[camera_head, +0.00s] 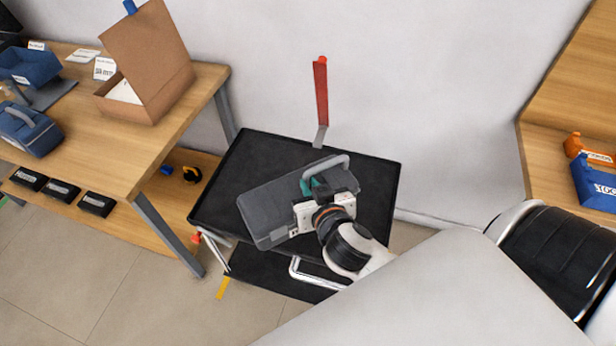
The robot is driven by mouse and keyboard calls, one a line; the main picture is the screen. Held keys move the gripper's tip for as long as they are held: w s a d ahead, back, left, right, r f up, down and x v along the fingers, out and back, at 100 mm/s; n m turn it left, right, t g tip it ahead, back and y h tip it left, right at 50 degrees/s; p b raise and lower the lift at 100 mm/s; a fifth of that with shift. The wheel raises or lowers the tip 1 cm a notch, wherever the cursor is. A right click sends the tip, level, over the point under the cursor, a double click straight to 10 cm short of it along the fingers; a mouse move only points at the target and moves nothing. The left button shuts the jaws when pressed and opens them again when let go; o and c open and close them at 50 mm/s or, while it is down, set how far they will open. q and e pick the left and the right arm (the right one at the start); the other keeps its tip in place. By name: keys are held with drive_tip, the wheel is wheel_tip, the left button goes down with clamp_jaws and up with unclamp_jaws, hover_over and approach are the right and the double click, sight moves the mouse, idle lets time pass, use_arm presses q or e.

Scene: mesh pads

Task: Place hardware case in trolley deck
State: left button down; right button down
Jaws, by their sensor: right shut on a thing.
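The hardware case (265,215) is a grey flat box with a light grey handle. It is over the black trolley deck (268,152), lying at a slant across its middle. I cannot tell whether it rests on the deck or hangs just above it. My right gripper (313,189) is shut on the case near its handle end. The gripper and wrist hide part of the case's right side and the deck's front right. My left gripper is not in view.
A wooden workbench (180,150) with an open cardboard box (148,62) and blue bins stands left of the trolley. A red-handled upright (321,95) rises behind the deck. A wooden shelf (545,135) with orange and blue bins is at right. A lower black shelf (262,270) shows below.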

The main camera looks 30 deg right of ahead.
sight(319, 175)
drive_tip(key=w+d+f+m+h, duration=0.1)
drive_tip(key=w+d+f+m+h+b, duration=0.1)
drive_tip(key=w+d, duration=0.1)
drive_tip(key=w+d+f+m+g+h+b, duration=0.1)
drive_tip(key=d, duration=0.1)
drive_tip(key=shift+w, duration=0.4)
drive_tip(key=w+d+f+m+g+h+b, duration=0.4)
drive_tip(key=w+f+m+g+h+b, duration=0.1)
drive_tip(key=w+m+h+b, duration=0.15)
wheel_tip(319, 175, down, 9)
drive_tip(key=p, duration=0.1)
drive_tip(key=shift+w+d+f+y, duration=0.15)
drive_tip(key=shift+w+y, duration=0.05)
drive_tip(key=shift+y, duration=0.15)
drive_tip(key=c, duration=1.8)
unclamp_jaws()
drive_tip(key=shift+s+f, duration=0.1)
drive_tip(key=shift+f, duration=0.05)
drive_tip(key=shift+c, duration=0.2)
drive_tip(key=o, duration=0.4)
drive_tip(key=shift+o, duration=0.2)
